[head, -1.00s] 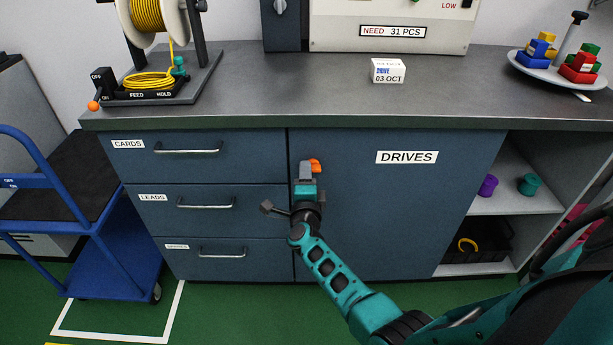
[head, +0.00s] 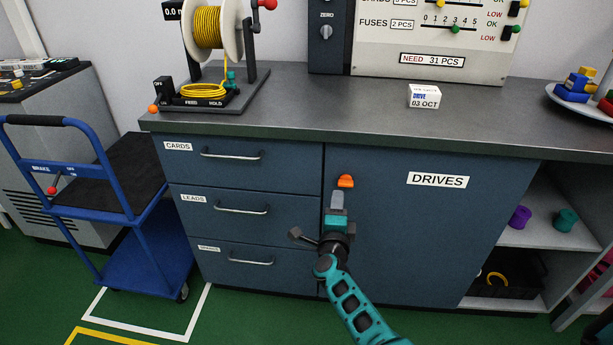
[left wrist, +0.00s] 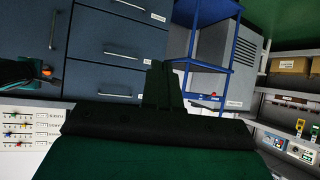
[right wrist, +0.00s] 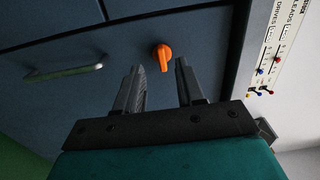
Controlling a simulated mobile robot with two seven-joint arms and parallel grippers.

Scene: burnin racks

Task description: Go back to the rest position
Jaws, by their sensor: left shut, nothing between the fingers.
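My right gripper (head: 337,203) is in front of the blue cabinet, just below the orange latch (head: 345,181) on the DRIVES door (head: 425,230). In the right wrist view my right gripper (right wrist: 160,72) has its two fingers apart with nothing between them. The orange latch (right wrist: 162,57) shows beyond the fingertips, clear of them. The door looks closed. My left gripper (left wrist: 162,84) shows only in the left wrist view, its fingers together and empty, with the drawers and the blue trolley beyond it.
The worktop (head: 330,118) holds a yellow wire spool (head: 208,28), a white drive box (head: 424,96) and a plate of coloured blocks (head: 585,105). A blue trolley (head: 150,265) stands left of the drawers. Open shelves (head: 540,235) are on the right.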

